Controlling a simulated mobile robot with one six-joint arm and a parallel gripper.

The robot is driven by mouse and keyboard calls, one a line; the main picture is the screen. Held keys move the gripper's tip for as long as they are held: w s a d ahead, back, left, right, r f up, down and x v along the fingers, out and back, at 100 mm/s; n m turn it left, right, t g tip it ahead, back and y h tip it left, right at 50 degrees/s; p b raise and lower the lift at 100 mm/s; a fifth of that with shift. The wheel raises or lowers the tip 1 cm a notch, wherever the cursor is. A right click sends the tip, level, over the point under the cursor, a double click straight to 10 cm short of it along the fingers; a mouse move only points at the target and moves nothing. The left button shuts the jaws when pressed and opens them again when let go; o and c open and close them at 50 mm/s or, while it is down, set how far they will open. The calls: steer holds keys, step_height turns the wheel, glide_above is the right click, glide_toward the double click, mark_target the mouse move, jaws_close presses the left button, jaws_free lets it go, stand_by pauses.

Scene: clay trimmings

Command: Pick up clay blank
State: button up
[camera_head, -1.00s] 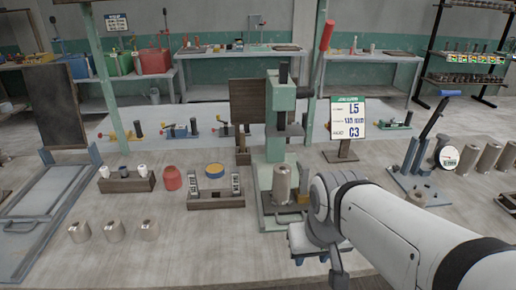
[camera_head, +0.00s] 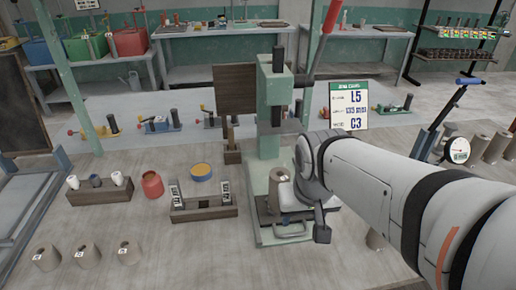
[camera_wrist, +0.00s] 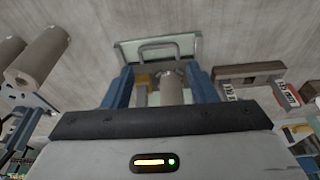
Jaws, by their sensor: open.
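A grey-beige cylindrical clay blank (camera_head: 275,188) stands upright on the base of the green press (camera_head: 268,120) in the head view. My arm's end covers part of its right side. In the wrist view, my gripper (camera_wrist: 159,72) is open, with one blue finger on each side. The same blank (camera_wrist: 171,84) shows between the fingers, nearer the right one. I cannot tell whether either finger touches it. The fingers are hidden in the head view.
Several similar cylinders stand about: some at front left (camera_head: 87,253), others at right (camera_head: 497,147). A wooden rack (camera_head: 203,213), a red jar (camera_head: 152,185) and a sign (camera_head: 349,105) are near the press. The press's front handle (camera_wrist: 160,48) lies beyond the fingers.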

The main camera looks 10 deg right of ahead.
mark_target(281, 173)
steer(key=o, duration=0.6)
steer(key=w+m, duration=0.1)
steer(key=w, duration=0.4)
steer(key=w+a+m+h, duration=0.1)
steer(key=w+m, duration=0.1)
steer(key=w, duration=0.4)
steer(key=w+m+t+b, duration=0.1)
steer(key=w+m, duration=0.1)
steer(key=w, duration=0.3)
steer(key=shift+w+a+r+h, duration=0.2)
steer(key=shift+w+r+h, duration=0.15)
steer(key=shift+r+h, duration=0.05)
steer(key=shift+c, duration=0.2)
steer(key=shift+w+f, duration=0.25)
steer(key=shift+w, duration=0.05)
steer(key=shift+p+x, duration=0.4)
steer(key=shift+x, duration=3.15)
